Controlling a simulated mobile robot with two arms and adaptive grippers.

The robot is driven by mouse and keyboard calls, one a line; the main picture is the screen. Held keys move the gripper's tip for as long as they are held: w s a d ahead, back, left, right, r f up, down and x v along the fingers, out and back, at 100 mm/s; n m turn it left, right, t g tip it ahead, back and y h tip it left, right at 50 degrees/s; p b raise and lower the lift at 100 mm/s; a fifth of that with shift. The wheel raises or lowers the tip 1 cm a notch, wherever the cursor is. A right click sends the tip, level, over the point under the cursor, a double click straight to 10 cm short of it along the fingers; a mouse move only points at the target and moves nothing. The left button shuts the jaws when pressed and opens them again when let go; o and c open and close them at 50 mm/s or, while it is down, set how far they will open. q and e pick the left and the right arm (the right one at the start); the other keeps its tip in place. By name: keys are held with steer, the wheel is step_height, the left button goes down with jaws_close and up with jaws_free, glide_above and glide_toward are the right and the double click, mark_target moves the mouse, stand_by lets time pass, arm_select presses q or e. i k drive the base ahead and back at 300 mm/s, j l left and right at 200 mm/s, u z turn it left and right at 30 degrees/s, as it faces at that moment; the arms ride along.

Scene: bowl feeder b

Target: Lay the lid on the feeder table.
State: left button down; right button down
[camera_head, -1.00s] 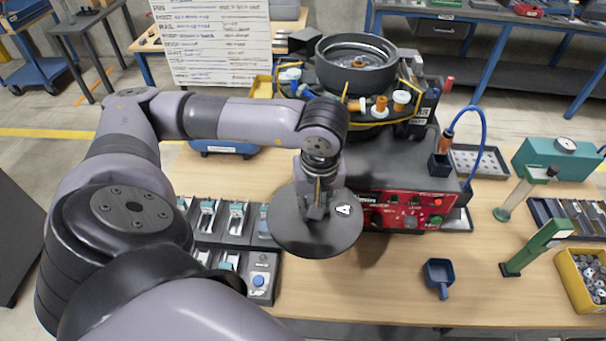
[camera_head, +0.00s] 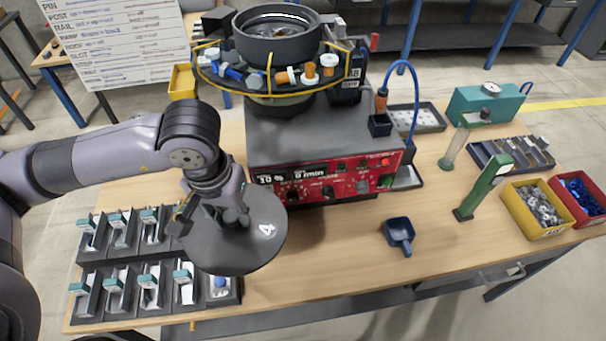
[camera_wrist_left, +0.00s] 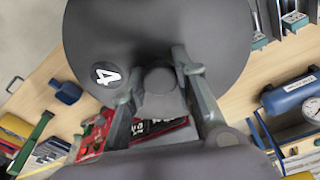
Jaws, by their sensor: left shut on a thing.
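The lid (camera_head: 245,248) is a dark grey disc with a white "4" near its edge. My left gripper (camera_head: 233,217) is shut on the lid's central knob and holds the disc level or slightly tilted above the front of the table. In the left wrist view the lid (camera_wrist_left: 208,45) fills the top, and the gripper's fingers (camera_wrist_left: 160,85) sit on both sides of the knob. The feeder table (camera_head: 335,237) is a light wooden top; the lid hangs over its left front part. How far the lid is above the wood is hard to tell. My right gripper does not show.
The bowl feeder (camera_head: 277,40) stands behind the lid, on a base with a red control panel (camera_head: 330,180). Black trays of parts (camera_head: 118,285) lie left of the lid. A blue scoop (camera_head: 398,235) is to the right. Bare wood lies between lid and scoop.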

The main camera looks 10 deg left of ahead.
mark_target(335, 251)
steer(key=i+l+u, duration=0.1)
steer(key=l+u, duration=0.8)
steer(key=l, duration=0.2)
steer(key=l+u, duration=0.4)
steer(key=l, duration=0.15)
steer(key=k+l, duration=0.1)
steer(key=l, duration=0.25)
steer(key=k+l, duration=0.1)
steer(key=l, duration=0.25)
